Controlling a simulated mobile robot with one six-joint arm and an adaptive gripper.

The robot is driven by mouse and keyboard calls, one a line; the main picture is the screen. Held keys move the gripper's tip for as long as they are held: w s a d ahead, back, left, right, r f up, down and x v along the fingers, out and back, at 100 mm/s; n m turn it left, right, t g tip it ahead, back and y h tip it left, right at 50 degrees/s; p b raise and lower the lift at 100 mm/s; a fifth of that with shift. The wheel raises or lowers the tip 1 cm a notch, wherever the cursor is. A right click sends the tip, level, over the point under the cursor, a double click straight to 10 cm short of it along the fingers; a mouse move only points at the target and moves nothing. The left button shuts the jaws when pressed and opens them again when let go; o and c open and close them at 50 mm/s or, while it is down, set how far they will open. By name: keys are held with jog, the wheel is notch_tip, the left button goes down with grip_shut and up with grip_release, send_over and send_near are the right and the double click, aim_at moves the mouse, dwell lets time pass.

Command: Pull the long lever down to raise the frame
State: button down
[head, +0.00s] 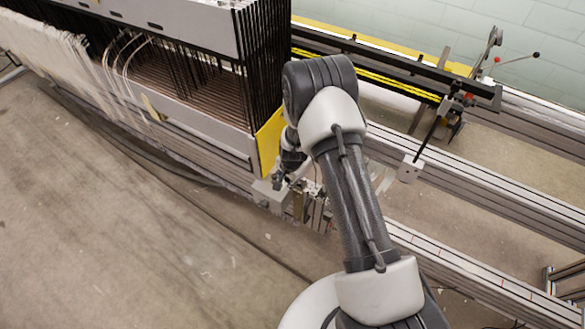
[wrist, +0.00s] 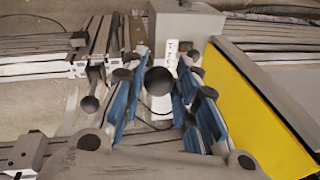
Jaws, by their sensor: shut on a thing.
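The long lever shows in the wrist view as a round black knob (wrist: 158,81) seen end-on. Its shaft is mostly hidden behind the knob. My gripper (wrist: 161,66) has its blue-padded fingers on both sides of the knob, shut on it. In the head view my gripper (head: 283,178) is low beside the yellow end plate (head: 268,142), partly covered by my arm, and the lever cannot be made out there. The frame (head: 205,130), grey with dense black upright bars, fills the upper left of the head view.
Grey rails (head: 470,265) run toward the lower right. White threads (head: 50,55) hang at the left. The concrete floor (head: 170,240) in front is clear.

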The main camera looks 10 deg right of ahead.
jog(key=s+a+f+t+h+b, duration=0.1)
jog(key=s+a+f+b, duration=0.1)
jog(key=f, duration=0.5)
jog(key=s+a+f+t+h+b, duration=0.2)
jog(key=s+a+f, duration=0.2)
jog(key=f, duration=0.3)
jog(key=shift+s+a+f+b, duration=0.3)
jog(key=shift+s+b, duration=0.05)
jog(key=shift+s, duration=0.5)
jog(key=c, duration=1.7)
grip_release()
jog(key=shift+d, duration=0.1)
jog(key=o, duration=0.4)
jog(key=shift+w, duration=0.15)
jog(key=shift+w+r, duration=0.1)
jog(key=shift+r, duration=0.05)
jog(key=shift+n, duration=0.3)
